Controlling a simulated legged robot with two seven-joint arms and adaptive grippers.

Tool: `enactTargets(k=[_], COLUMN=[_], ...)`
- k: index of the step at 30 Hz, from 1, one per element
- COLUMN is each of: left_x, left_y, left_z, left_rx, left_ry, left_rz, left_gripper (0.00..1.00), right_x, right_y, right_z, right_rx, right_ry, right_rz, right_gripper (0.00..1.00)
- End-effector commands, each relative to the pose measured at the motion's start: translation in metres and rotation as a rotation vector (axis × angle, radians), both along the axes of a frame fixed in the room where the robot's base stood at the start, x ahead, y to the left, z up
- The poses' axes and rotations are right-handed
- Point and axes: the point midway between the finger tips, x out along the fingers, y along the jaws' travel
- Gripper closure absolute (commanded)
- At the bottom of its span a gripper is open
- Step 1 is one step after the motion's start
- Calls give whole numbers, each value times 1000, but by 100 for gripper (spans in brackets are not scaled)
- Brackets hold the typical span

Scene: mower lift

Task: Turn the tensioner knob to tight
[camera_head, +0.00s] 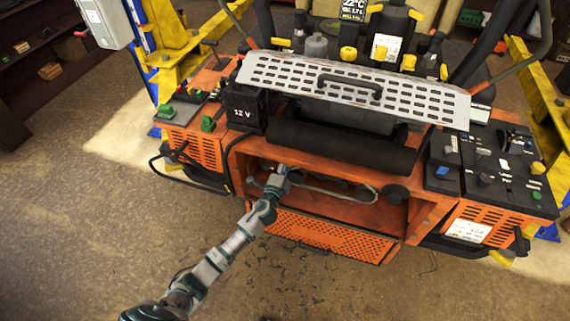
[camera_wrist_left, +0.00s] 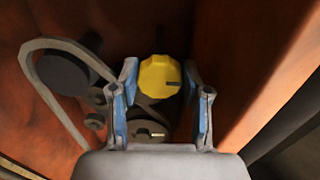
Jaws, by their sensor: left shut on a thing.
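The yellow tensioner knob (camera_wrist_left: 159,76) shows in the left wrist view, with a short dark mark on its right side. My left gripper (camera_wrist_left: 160,90) is shut on the knob, with one blue-padded finger on each side. In the head view my left gripper (camera_head: 282,172) reaches into the open orange bay at its left end, and the knob is hidden there. A grey belt (camera_wrist_left: 46,95) loops at the left of the wrist view around a dark pulley (camera_wrist_left: 66,66). A dark round part with a pale mark (camera_wrist_left: 157,134) lies below the knob. My right gripper is not in view.
The belt (camera_head: 340,194) also runs across the bay in the head view. An orange perforated panel (camera_head: 325,233) hangs open below the bay. A black roller (camera_head: 340,146) and slotted plate (camera_head: 420,98) sit above it. The orange bay wall (camera_wrist_left: 237,75) is close right of my gripper.

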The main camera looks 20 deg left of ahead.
Motion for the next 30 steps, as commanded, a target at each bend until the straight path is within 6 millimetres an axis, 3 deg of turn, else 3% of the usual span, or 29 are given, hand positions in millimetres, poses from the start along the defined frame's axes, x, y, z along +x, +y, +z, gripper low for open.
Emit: enactTargets(k=[1, 4, 16, 30], left_x=[-2, -2, -10, -102], left_y=[-2, -2, -1, 2], left_z=[-6, -6, -3, -6], left_rx=[3, 2, -1, 0], left_ry=[10, 9, 4, 9], left_rz=[-4, -3, -2, -3], left_gripper=[51, 29, 29, 29], right_x=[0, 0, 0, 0], right_y=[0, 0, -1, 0], right_z=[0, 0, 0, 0], right_rx=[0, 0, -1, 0], right_ry=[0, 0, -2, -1], right_rz=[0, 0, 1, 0], right_gripper=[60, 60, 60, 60])
